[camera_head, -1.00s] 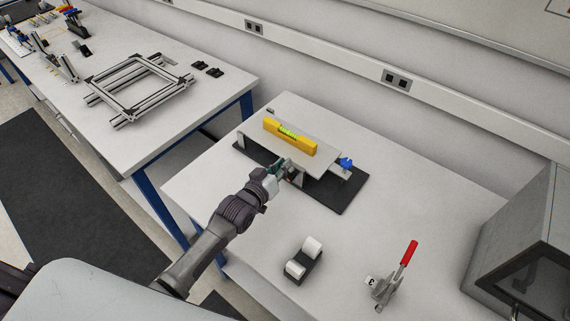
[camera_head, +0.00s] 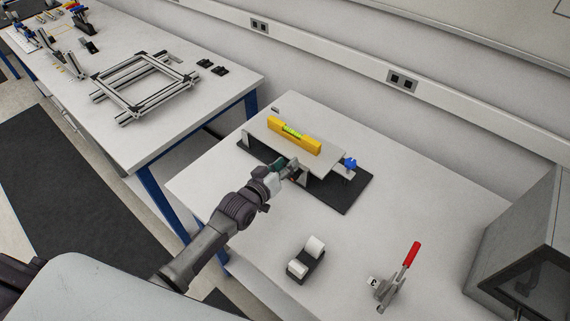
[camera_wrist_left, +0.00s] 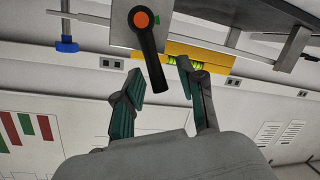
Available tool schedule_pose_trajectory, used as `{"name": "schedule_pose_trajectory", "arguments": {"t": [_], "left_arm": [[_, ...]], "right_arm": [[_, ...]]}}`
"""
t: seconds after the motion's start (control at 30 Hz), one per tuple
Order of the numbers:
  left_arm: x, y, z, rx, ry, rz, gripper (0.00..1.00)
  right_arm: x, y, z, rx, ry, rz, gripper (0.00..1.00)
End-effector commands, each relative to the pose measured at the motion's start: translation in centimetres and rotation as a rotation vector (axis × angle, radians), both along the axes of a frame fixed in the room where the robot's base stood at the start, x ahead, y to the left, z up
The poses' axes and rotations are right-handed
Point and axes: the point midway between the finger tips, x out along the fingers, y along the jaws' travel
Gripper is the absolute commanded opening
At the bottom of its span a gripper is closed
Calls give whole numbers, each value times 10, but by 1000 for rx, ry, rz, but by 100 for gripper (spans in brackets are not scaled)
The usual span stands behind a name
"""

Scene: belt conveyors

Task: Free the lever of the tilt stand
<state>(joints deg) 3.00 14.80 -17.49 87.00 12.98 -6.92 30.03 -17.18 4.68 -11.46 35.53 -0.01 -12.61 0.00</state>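The tilt stand (camera_head: 325,159) is a light plate on supports over a black base (camera_head: 347,196) on the near table. A yellow level (camera_head: 294,134) with a green vial lies on the plate. In the left wrist view the lever (camera_wrist_left: 150,58) is a black handle with an orange centre, on the stand's grey side plate (camera_wrist_left: 122,32). My left gripper (camera_head: 284,167) is at the stand's near side. In its wrist view the fingers (camera_wrist_left: 159,72) are apart, with the lever's free end between them; I see no clear contact. My right gripper is not in view.
A blue knob (camera_head: 350,163) sticks out at the stand's right end. A black-and-white block (camera_head: 306,261) and a red-handled clamp (camera_head: 399,277) lie nearer on the table. A grey cabinet (camera_head: 525,255) stands at the right. The table between them is clear.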

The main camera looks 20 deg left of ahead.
Motion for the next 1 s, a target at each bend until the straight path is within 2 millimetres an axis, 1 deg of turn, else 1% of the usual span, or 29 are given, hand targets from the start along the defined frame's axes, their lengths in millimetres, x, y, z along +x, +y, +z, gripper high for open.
{"name": "schedule_pose_trajectory", "arguments": {"t": [0.17,0.27,0.37,0.6,0.7,0.83,1.0], "left_arm": [[-1,0,0,0,0,0,40],[-8,2,1,-1,0,0,40],[-23,6,3,0,2,1,40],[-72,20,13,0,3,0,40],[-89,25,18,-1,2,-1,40],[-105,30,21,0,1,0,40],[-113,32,23,0,0,0,40]], "right_arm": [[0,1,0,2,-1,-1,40],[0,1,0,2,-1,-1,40],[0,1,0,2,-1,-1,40],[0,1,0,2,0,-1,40],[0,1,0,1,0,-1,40],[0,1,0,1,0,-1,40],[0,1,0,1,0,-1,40]]}}
